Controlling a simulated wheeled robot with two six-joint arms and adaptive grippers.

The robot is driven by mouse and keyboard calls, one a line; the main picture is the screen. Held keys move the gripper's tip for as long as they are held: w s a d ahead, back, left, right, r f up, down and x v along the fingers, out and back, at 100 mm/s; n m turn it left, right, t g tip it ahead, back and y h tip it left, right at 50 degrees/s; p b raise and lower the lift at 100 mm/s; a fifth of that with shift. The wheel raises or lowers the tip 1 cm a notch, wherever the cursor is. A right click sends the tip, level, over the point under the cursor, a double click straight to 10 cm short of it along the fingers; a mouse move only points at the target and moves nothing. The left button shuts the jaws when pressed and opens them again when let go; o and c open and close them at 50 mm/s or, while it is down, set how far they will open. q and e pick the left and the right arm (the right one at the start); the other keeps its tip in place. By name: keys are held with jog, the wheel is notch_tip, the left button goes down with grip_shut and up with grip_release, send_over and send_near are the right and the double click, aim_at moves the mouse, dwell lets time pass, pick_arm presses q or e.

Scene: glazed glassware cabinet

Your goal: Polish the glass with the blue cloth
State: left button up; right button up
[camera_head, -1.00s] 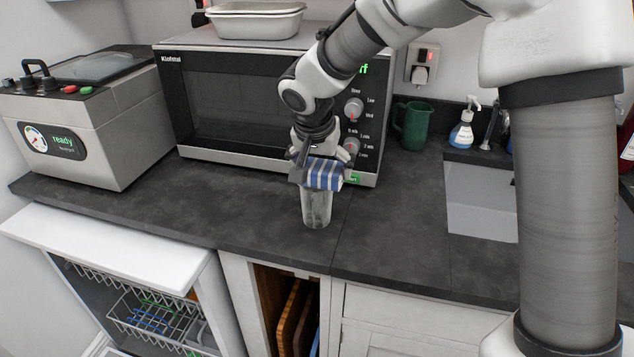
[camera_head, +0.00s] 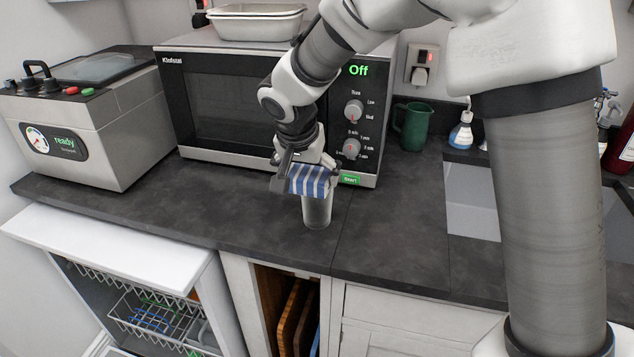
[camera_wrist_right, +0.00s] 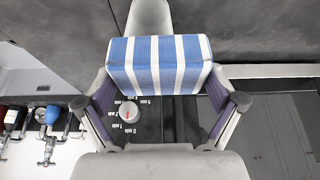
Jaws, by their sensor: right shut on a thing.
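The glass (camera_head: 317,211) stands upright on the dark counter in front of the microwave. The blue cloth (camera_head: 309,180), with blue and white stripes, is at the glass's top and hides its rim. My right gripper (camera_head: 303,184) is shut on the cloth from above. In the right wrist view the cloth (camera_wrist_right: 160,65) lies across between the two fingers of the right gripper (camera_wrist_right: 160,95). Whether the cloth touches the glass rim or hangs just over it is hard to tell. My left gripper is not in view.
The microwave (camera_head: 222,108) stands close behind the glass. A grey machine (camera_head: 110,115) is at the left, a green jug (camera_head: 412,126) and a soap bottle (camera_head: 461,131) at the back right beside the sink (camera_head: 472,205). The counter left of the glass is clear.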

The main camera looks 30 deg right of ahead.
notch_tip(320, 180, up, 7)
jog(key=p, duration=0.5)
jog(key=shift+f, duration=0.1)
